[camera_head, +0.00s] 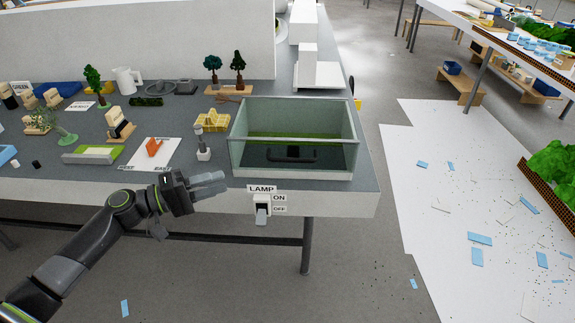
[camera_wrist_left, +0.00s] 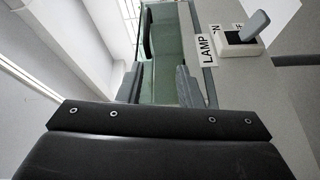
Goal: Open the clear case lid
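The clear case (camera_head: 340,120) stands at the right front corner of the table, with clear walls, a white base and green inside. A dark bar handle (camera_head: 292,154) shows at its front; whether it sits on the lid or the front wall is hard to tell. The lid's edges are hard to make out. My left gripper (camera_head: 210,183) is in front of the table edge, left of the case and apart from it. In the left wrist view its fingers (camera_wrist_left: 158,85) are spread and empty, with the case beyond them. My right gripper is out of view.
A lamp switch (camera_head: 262,208) is on the table's front edge below the case, close to my left gripper. Small models and a white card (camera_head: 150,155) lie left of the case. A yellow piece (camera_head: 212,121) and a small grey post (camera_head: 203,150) stand beside it.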

